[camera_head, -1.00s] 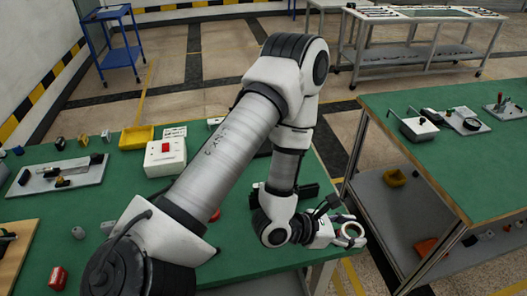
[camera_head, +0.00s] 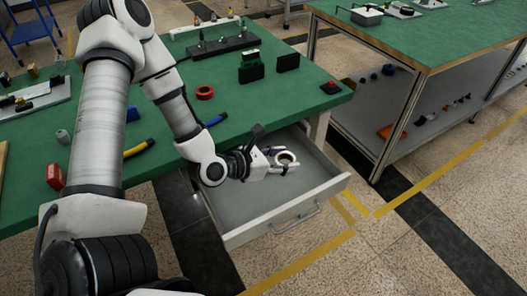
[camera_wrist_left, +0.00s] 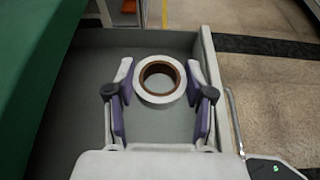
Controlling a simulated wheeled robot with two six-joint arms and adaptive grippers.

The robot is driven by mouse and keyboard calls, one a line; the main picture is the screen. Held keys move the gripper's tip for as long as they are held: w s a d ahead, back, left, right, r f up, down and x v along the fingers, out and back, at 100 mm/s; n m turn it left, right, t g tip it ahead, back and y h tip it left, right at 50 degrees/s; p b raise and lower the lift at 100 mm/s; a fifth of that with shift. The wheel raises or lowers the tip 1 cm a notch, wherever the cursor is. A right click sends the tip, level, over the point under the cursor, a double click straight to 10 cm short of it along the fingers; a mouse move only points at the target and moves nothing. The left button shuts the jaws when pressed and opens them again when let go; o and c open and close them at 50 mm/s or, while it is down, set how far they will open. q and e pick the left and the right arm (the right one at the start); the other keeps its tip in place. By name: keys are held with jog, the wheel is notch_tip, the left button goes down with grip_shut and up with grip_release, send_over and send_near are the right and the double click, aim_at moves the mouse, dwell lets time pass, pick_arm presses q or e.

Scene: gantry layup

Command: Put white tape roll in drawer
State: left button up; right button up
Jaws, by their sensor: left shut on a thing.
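The white tape roll (camera_head: 284,152), with a brown core, is held in my left gripper (camera_head: 282,162), which is shut on it. The open drawer (camera_head: 332,188) is pulled out from under the green table, and its grey floor looks empty. The gripper and roll are over the drawer's inside, towards its far side. In the left wrist view, the roll (camera_wrist_left: 160,100) sits between the two purple-padded fingers with the drawer floor (camera_wrist_left: 88,75) behind it. The gap between roll and floor is hard to judge. My right gripper is not in view.
The green table (camera_head: 160,120) carries a red tape roll (camera_head: 205,92), black blocks (camera_head: 251,70) and a yellow-and-black tool (camera_head: 138,148). A second green table (camera_head: 430,45) stands at the right. Open floor lies in front of the drawer.

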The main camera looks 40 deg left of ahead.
aim_at(279, 187)
pick_arm(q)
notch_tip(279, 187, down, 10)
jog(key=shift+s+a+r+b, duration=0.1)
jog(key=shift+r+b, duration=0.15)
jog(key=shift+b, duration=0.7)
jog(key=shift+f, duration=0.3)
jog(key=o, duration=1)
jog(key=shift+o, duration=0.2)
jog(key=shift+a+r, duration=0.1)
jog(key=shift+r, duration=0.25)
jog(key=p+v, duration=0.5)
jog(key=v, duration=0.5)
jog(key=shift+s+a+r, duration=0.2)
jog(key=shift+r, duration=0.1)
jog(key=shift+s+a+p, duration=0.15)
jog(key=shift+s+p, duration=0.25)
jog(key=shift+s, duration=0.15)
